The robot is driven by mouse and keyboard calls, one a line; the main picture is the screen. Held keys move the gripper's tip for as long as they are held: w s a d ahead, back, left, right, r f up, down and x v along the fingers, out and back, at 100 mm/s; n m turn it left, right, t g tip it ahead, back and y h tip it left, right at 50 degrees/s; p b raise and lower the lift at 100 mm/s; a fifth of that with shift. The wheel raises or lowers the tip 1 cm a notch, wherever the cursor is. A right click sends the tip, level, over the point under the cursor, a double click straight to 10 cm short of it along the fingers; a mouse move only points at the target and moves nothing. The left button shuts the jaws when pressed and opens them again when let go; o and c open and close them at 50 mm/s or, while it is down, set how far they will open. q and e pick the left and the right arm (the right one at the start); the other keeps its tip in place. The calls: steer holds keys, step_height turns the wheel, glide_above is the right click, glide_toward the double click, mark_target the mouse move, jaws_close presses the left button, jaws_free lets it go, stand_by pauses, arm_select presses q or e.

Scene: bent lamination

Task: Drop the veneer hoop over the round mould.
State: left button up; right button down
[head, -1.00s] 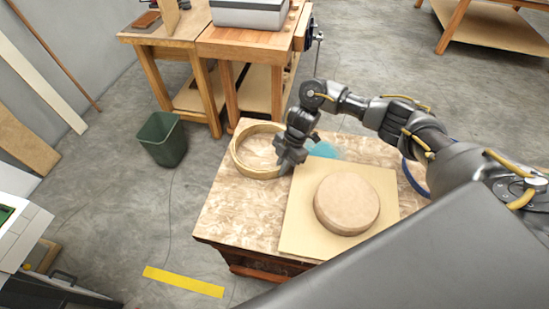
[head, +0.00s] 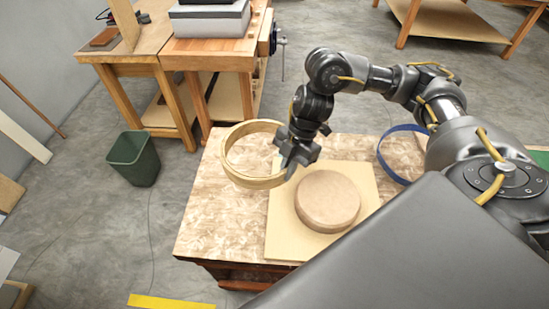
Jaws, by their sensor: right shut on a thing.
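The veneer hoop (head: 254,181), a pale wooden ring, is up at the left of the bench in the head view, a little tilted. My right gripper (head: 291,167) is shut on the hoop's right side and appears to hold it above the bench top. The fingertips are partly hidden by the gripper's body. The round mould (head: 328,201), a thick tan disc, sits on a square pale board (head: 283,235) to the right of and nearer than the hoop. The hoop is beside the mould, not around it. My left gripper is not in view.
The bench top (head: 205,225) is clear at the front left. A green bin (head: 133,160) stands on the floor at left. Wooden workbenches (head: 212,55) stand behind.

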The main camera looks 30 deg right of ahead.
steer(key=w+a+r+m+t, duration=0.3)
steer(key=w+a+r+m, duration=0.1)
steer(key=r+m, duration=0.3)
steer(key=m, duration=0.2)
steer(key=shift+w+a+m+t+h, duration=0.3)
steer(key=shift+w+a+h, duration=0.05)
steer(key=shift+w+h, duration=0.05)
